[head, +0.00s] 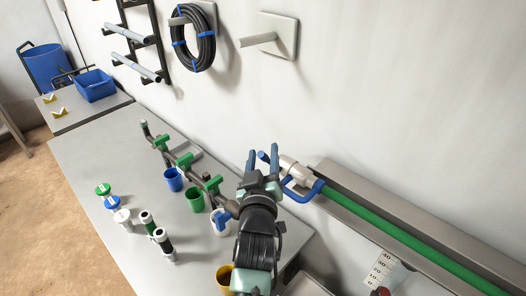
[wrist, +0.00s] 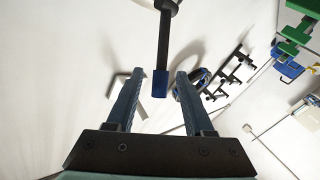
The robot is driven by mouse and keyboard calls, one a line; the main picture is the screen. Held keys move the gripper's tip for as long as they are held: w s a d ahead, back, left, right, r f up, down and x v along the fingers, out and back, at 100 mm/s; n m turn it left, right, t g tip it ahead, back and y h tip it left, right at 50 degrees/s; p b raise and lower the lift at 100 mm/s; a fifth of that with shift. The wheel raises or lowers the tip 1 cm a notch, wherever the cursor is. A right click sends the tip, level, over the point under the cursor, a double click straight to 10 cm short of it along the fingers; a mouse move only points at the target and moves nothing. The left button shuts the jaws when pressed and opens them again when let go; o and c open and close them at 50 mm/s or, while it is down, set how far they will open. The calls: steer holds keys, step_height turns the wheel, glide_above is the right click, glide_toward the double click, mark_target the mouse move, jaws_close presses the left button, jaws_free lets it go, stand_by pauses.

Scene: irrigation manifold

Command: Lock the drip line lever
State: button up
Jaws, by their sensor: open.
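In the wrist view, a dark lever with a blue tip (wrist: 160,82) hangs from a pale part at the top edge. My gripper (head: 262,160) is open beside the white fitting; in the wrist view it (wrist: 157,90) has the lever's blue tip between its fingers, with a visible gap on each side. My arm hides part of the bench below. I cannot tell which blue part in the head view is this lever.
A manifold with green valves (head: 184,160) runs along the bench (head: 85,155) to the left, with blue and green cups (head: 194,200) near it. Several capped fittings (head: 122,217) stand at the front. A hose coil (head: 192,38) hangs on the wall. A grey channel (head: 350,185) carries the pipe.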

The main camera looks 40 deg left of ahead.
steer(key=shift+w, duration=0.1)
jaws_close()
stand_by(0.3)
stand_by(1.2)
